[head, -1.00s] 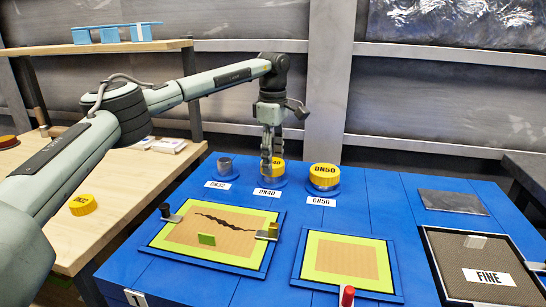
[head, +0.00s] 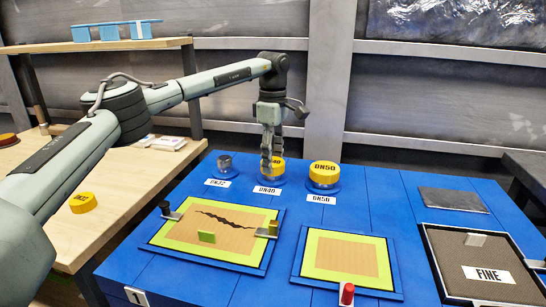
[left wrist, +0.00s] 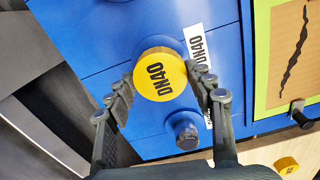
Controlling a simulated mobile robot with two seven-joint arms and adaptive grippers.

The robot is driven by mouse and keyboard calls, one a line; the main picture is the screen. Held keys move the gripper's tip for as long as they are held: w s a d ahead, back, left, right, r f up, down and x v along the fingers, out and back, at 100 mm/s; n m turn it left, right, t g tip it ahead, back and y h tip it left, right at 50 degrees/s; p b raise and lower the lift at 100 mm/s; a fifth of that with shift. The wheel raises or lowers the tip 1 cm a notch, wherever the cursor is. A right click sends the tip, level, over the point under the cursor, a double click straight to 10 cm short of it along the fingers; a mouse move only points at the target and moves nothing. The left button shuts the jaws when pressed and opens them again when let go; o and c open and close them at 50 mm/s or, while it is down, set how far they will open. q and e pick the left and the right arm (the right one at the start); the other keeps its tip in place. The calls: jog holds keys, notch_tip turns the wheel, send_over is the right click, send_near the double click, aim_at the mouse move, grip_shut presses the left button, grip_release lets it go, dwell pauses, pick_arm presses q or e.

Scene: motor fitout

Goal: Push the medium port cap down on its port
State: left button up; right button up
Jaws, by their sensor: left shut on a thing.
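The medium port cap is a round yellow cap marked DN40 (head: 278,168). It sits over the port behind the DN40 label (head: 267,190) on the blue bench. In the left wrist view the cap (left wrist: 160,75) is seen from above, its printed top facing the camera. My left gripper (head: 270,166) points down and is shut on the cap, one finger on each side of it, as the left wrist view (left wrist: 161,80) also shows. The port is mostly hidden under the cap, so I cannot tell how far down the cap sits. My right gripper is not in view.
To the right, a yellow DN50 cap (head: 323,172) sits on its port. To the left, the DN32 port (head: 224,164) is uncovered. A small yellow cap (head: 83,203) lies on the wooden table (head: 125,190). A cracked panel (head: 215,228) is in front.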

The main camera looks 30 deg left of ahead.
pick_arm(q)
jog(key=shift+f, duration=0.1)
jog(key=o, duration=0.9)
jog(key=shift+c, duration=0.2)
notch_tip(320, 180, up, 12)
notch_tip(320, 180, down, 12)
jog(key=shift+r, duration=0.1)
dwell(0.6)
